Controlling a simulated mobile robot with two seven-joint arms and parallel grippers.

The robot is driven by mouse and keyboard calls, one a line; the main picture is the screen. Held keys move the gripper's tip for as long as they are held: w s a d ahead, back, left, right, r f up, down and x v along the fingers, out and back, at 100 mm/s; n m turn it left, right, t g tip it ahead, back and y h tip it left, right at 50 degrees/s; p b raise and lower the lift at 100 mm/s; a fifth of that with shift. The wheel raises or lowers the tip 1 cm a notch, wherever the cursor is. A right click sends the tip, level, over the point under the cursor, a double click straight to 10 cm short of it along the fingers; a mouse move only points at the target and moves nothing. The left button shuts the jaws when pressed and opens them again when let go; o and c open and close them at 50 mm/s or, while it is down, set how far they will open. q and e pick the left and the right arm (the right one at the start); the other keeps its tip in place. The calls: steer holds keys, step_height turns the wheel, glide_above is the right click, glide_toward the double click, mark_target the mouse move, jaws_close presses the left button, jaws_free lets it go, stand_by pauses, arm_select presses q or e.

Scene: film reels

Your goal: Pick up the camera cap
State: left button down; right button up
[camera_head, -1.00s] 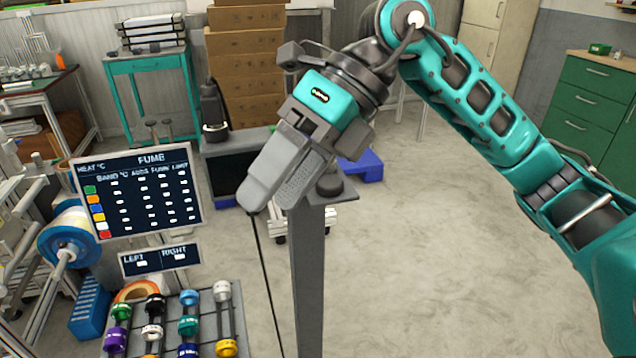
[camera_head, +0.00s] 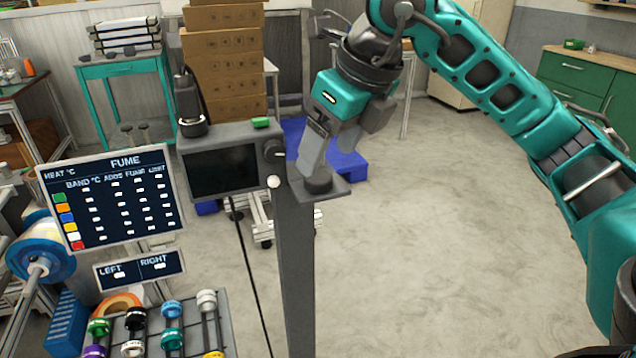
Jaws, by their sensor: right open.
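A dark round cap (camera_head: 318,185), which looks like the camera cap, sits on a small grey plate (camera_head: 338,193) fixed to the side of a grey post. My right gripper (camera_head: 318,170) is open and points down, with its fingertips at the cap. The fingers hide part of the cap's top, and I cannot tell whether they touch it. My left gripper is not in view.
A grey box with a dark screen (camera_head: 222,170) stands just left of the gripper. The post (camera_head: 296,270) rises below the plate. A FUME panel (camera_head: 115,200) and a rack of coloured rings (camera_head: 185,330) are at left. Open floor lies right.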

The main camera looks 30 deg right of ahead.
mark_target(317, 175)
steer(key=x, duration=0.5)
steer(key=shift+w+d+b, duration=0.15)
steer(key=shift+w+b, duration=0.05)
steer(key=shift+b, duration=0.1)
steer(key=shift+c, duration=0.3)
steer(key=c, duration=1.1)
